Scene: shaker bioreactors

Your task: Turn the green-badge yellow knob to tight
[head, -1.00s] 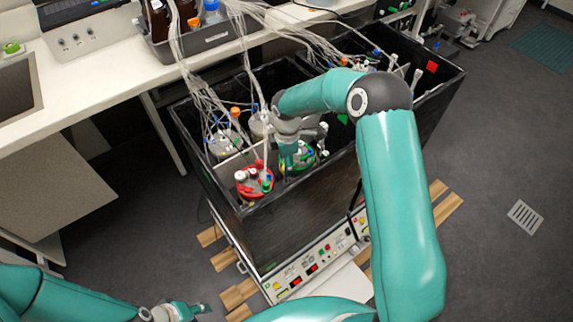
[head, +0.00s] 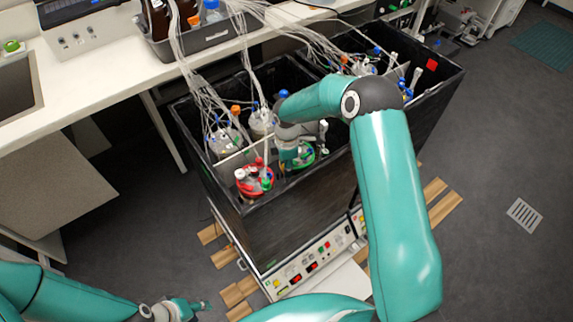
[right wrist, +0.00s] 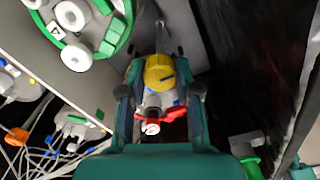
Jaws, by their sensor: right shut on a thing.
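A yellow knob (right wrist: 159,74) with a dark line on its face sits in the right wrist view, on a grey fitting with red and blue parts. My right gripper (right wrist: 160,82) has a finger on each side of this knob and is shut on it. I cannot make out a green badge on the knob itself. In the head view my right gripper (head: 290,158) points down into the black box beside a green-rimmed vessel lid (head: 305,158), and the knob is hidden there. My left gripper (head: 192,308) is low at the left, away from the box; its jaws are too small to judge.
The black box (head: 222,190) holds several vessels with tubes and cables. A red-lidded vessel (head: 254,180) stands just left of my right gripper. A green-rimmed lid (right wrist: 88,30) and dark box walls are close around it. A white bench (head: 100,75) runs behind.

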